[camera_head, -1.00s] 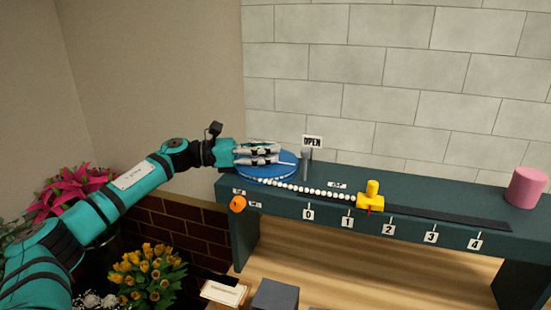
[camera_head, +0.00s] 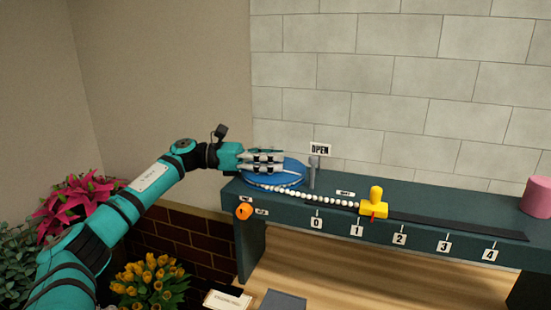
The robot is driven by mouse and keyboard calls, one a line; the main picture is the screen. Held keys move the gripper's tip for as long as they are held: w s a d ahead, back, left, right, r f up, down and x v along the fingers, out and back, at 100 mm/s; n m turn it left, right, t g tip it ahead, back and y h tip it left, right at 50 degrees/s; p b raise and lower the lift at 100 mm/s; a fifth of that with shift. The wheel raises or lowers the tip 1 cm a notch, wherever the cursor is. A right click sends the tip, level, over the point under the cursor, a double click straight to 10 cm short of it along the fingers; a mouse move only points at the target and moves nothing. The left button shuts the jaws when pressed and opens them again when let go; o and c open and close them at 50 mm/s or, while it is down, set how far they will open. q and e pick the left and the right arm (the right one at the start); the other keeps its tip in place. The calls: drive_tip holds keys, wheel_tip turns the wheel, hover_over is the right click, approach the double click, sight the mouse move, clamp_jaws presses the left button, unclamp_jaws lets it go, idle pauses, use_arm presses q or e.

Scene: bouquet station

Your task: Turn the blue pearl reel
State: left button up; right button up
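The blue pearl reel (camera_head: 290,174) is a flat round disc at the left end of the dark green shelf. A string of white pearls (camera_head: 325,199) runs from it to a yellow slider (camera_head: 373,207) between marks 1 and 2. My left gripper (camera_head: 276,161) is over the reel's left part, its fingers pointing right and hiding some of the disc. I cannot tell whether the fingers touch it or how far they are apart. My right gripper is not in view.
A grey post with an OPEN sign (camera_head: 319,149) stands just right of the reel. An orange knob (camera_head: 243,211) is on the shelf front. A pink cylinder (camera_head: 537,197) stands at the right end. Yellow tulips (camera_head: 150,278) and pink flowers (camera_head: 76,205) are below left.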

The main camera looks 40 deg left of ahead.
use_arm(q)
drive_tip(key=shift+o, duration=1.4)
drive_tip(key=shift+s+a, duration=0.1)
drive_tip(key=v, duration=1.2)
